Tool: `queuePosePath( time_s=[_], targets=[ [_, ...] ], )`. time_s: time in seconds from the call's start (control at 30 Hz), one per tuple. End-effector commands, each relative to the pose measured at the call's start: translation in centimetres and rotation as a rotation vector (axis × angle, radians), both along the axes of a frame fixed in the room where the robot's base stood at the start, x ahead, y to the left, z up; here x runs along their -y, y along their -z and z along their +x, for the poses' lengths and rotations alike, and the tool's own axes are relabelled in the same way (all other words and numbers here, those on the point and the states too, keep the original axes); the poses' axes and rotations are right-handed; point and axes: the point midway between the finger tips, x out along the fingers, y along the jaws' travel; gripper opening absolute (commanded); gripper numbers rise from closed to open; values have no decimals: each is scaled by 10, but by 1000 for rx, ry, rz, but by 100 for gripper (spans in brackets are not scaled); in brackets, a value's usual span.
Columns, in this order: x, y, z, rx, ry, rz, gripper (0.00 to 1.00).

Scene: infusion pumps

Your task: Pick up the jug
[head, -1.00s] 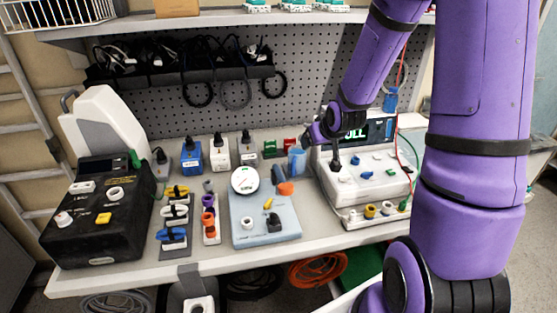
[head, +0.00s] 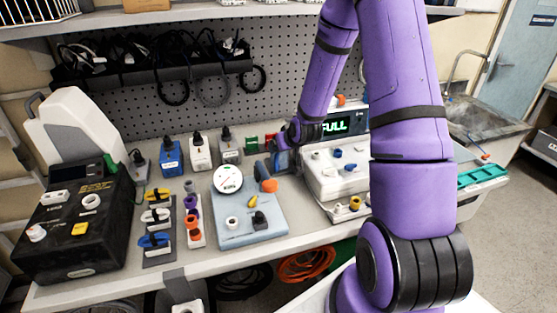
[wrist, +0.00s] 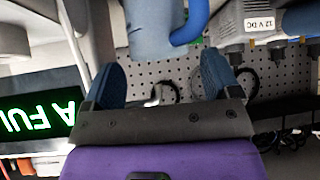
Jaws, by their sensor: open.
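The jug (head: 285,162) is a small blue vessel near the back of the bench, left of the white pump with the lit FULL display. In the wrist view the jug (wrist: 152,32) shows as a grey-blue body with a bright blue curved handle at its right. My gripper (head: 279,143) is open at the jug and partly hides it in the head view. In the wrist view the two blue fingers of my gripper (wrist: 161,62) stand apart, with the jug's body just beyond and between their tips. Whether they touch it cannot be told.
The white pump (head: 336,178) stands close to the right of my gripper. A pale blue board (head: 262,231) with a round gauge (head: 228,179) lies in front. Small boxes (head: 200,153) line the back left, below the pegboard (head: 125,100).

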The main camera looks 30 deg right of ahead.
Motion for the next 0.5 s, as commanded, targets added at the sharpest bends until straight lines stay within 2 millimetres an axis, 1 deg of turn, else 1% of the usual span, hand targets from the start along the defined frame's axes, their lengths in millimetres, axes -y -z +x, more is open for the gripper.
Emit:
queuePosePath(
  time_s=[0.3,0.5],
  targets=[
    [5,28,25,-1,0,2,83],
    [6,36,34,-1,1,1,83]
  ],
)
